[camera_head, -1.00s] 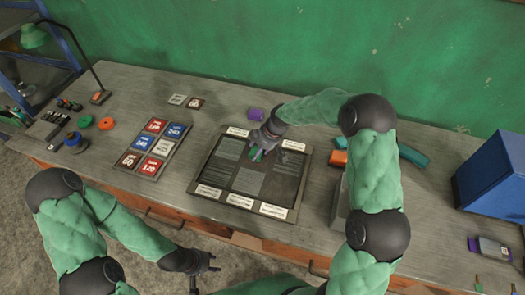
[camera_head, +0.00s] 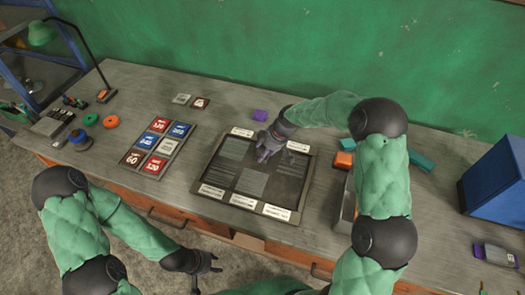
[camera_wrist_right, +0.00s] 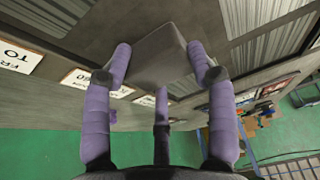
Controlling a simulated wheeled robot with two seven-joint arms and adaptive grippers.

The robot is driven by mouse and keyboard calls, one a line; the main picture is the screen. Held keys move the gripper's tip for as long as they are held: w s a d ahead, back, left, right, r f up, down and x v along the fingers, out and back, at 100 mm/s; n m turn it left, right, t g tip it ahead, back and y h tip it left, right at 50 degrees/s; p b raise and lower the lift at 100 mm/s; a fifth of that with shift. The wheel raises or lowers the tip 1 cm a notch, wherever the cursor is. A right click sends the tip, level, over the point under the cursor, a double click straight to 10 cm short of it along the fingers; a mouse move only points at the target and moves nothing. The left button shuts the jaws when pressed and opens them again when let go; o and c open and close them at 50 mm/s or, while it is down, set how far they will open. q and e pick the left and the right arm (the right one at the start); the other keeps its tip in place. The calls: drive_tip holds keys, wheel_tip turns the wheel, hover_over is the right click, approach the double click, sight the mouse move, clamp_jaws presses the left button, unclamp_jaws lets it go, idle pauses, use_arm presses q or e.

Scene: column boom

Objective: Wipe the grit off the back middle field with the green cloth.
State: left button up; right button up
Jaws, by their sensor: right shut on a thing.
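The dark board (camera_head: 210,176) with hatched fields and white labels lies mid-bench. My right gripper (camera_head: 265,153) is over its back middle field, which it largely hides. In the right wrist view the purple fingers (camera_wrist_right: 162,75) are shut on a grey block-like thing (camera_wrist_right: 158,58), close over the board. No green shows on that thing now, and I cannot make out the green cloth in either view. A hatched back left field (camera_head: 233,149) and a hatched front middle field (camera_head: 251,183) are visible. My left gripper (camera_head: 206,268) is open and empty in front of the bench.
A tray of red, blue and white cards (camera_head: 158,145) lies left of the board. A purple block (camera_head: 260,115) stands behind the board. An orange block (camera_head: 343,160) and a teal piece (camera_head: 413,155) lie to the right. A blue box (camera_head: 497,178) stands far right.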

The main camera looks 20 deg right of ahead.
wheel_tip(320, 180, up, 9)
drive_tip(key=p, duration=0.5)
idle(0.4)
